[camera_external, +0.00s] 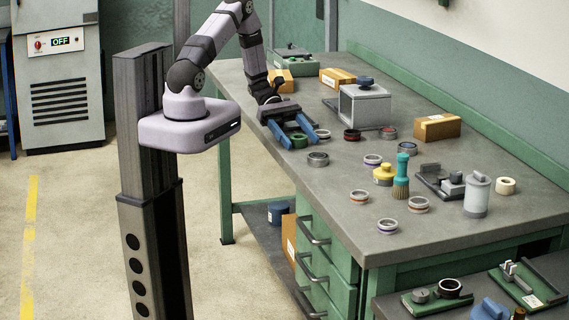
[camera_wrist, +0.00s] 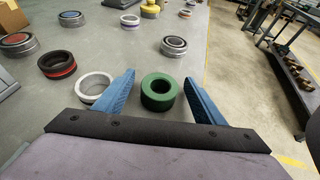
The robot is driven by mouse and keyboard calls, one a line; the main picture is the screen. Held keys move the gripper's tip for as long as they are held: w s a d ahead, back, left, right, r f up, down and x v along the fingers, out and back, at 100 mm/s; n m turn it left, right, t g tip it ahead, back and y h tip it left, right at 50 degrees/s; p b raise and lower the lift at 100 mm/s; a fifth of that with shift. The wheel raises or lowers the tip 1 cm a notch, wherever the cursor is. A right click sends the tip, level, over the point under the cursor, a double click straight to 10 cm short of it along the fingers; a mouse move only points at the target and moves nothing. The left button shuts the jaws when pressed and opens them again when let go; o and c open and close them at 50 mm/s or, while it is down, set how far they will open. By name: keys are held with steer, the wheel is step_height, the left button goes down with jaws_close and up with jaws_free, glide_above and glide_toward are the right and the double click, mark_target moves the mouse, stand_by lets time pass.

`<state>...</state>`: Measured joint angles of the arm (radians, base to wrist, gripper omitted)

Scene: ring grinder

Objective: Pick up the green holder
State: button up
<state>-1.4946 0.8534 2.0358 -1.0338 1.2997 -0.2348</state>
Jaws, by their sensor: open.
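The green holder (camera_wrist: 159,91) is a thick green ring lying flat on the grey bench top. In the external view it shows as a small green ring (camera_external: 299,140) near the bench's left edge, partly hidden by my gripper. My gripper (camera_external: 301,137) has two blue fingers, spread apart. In the wrist view the fingers of my gripper (camera_wrist: 160,92) stand on either side of the green holder, with a gap on each side. The gripper is open and holds nothing. I cannot tell how high the fingertips are above the bench.
A white-rimmed ring (camera_wrist: 94,87) lies close by the left finger. A black and red ring (camera_wrist: 57,65) and a grey ring (camera_wrist: 174,46) stand further off. The bench's edge drops to the floor right of the green holder in the wrist view.

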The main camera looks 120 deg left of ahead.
mark_target(298, 136)
steer(key=c, duration=1.2)
steer(key=shift+o, duration=0.2)
steer(key=shift+r, duration=0.2)
steer(key=shift+r+b, duration=0.65)
steer(key=shift+r, duration=4.15)
